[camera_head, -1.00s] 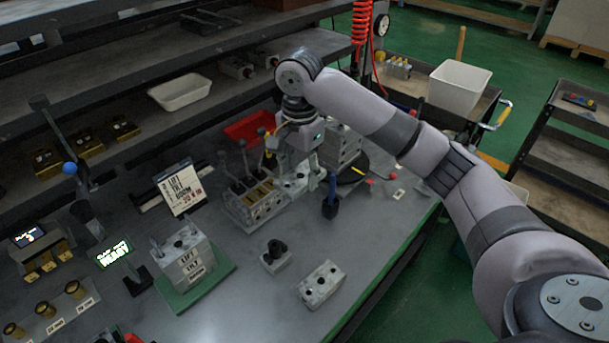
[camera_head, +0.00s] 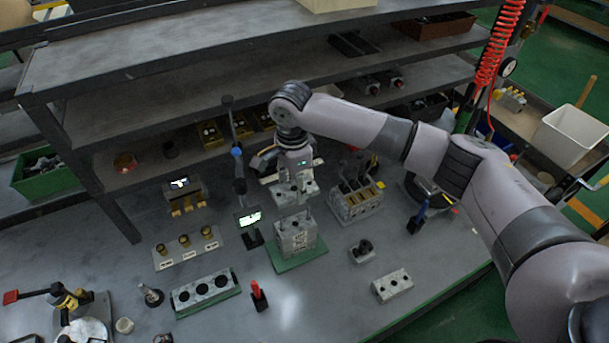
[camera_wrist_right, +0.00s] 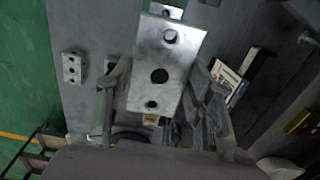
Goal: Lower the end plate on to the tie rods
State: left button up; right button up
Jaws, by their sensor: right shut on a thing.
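My right gripper (camera_head: 296,184) is shut on the end plate (camera_head: 291,194), a flat grey metal block. In the right wrist view the plate (camera_wrist_right: 180,50) fills the space between the fingers, showing a dark middle hole and smaller holes near its ends. In the head view the gripper holds it above the valve block stack (camera_head: 297,238), apart from it. The stack stands upright on a green base (camera_head: 298,263), with thin tie rods (camera_head: 307,213) standing up from its top. Whether the plate's holes line up with the rods cannot be told. My left gripper is not in view.
A lever valve bank (camera_head: 357,201) stands just right of the stack. A small lit screen (camera_head: 249,218) and a blue-knobbed post (camera_head: 238,165) stand close on its left. A drilled block (camera_head: 392,285) lies front right. Shelves (camera_head: 180,85) rise behind.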

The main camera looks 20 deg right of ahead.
aim_at(294, 188)
jog(key=shift+a+r, duration=0.1)
jog(key=shift+a, duration=0.05)
jog(key=shift+r+p, duration=0.15)
jog(key=shift+p, duration=0.7)
notch_tip(294, 188, down, 4)
jog(key=shift+b, duration=0.7)
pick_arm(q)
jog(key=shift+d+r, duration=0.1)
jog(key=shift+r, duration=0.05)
pick_arm(e)
jog(key=shift+f, duration=1.1)
pick_arm(q)
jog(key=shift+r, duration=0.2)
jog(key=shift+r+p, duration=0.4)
jog(key=shift+p, duration=0.05)
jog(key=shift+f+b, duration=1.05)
jog(key=shift+b, duration=0.05)
pick_arm(e)
jog(key=shift+f, duration=3.75)
jog(key=o, duration=1.5)
jog(key=shift+c, duration=0.2)
